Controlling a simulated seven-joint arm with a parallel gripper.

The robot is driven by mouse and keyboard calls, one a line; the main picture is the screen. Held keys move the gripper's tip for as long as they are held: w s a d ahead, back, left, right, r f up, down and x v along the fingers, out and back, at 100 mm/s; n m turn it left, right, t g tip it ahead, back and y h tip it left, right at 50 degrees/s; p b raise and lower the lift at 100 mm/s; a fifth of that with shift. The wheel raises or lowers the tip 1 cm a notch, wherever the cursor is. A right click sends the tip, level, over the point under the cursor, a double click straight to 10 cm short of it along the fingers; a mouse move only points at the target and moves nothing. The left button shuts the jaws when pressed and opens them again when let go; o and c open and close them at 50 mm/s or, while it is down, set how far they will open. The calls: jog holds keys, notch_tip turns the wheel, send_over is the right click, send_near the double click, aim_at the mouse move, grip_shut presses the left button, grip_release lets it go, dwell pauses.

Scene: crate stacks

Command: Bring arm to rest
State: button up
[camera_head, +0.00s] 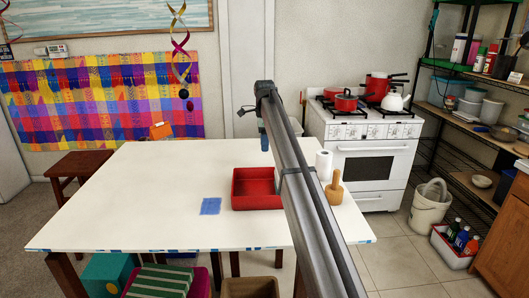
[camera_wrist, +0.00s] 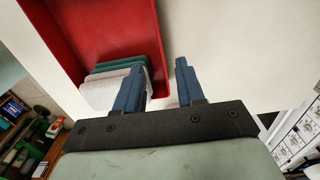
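My gripper (camera_head: 264,135) hangs from the end of my arm above the table, over the far side of the red crate. In the wrist view my gripper (camera_wrist: 160,85) has its two blue fingers apart, with nothing seen between them. The red crate (camera_head: 256,203) sits on the white table (camera_head: 140,200). The red crate also fills the upper left of the wrist view (camera_wrist: 75,30). Flat green and whitish pieces (camera_wrist: 118,82) lie at its near end there, beside the left finger. In the head view my arm hides part of the crate's right side.
A blue cloth-like square (camera_head: 210,206) lies left of the crate. A white paper roll (camera_head: 323,164) and a wooden mallet-like thing (camera_head: 334,189) stand right of my arm. A stove (camera_head: 365,160) with red pots is behind right. The table's left half is clear.

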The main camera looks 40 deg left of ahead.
jog(key=shift+r, duration=0.35)
dwell(0.4)
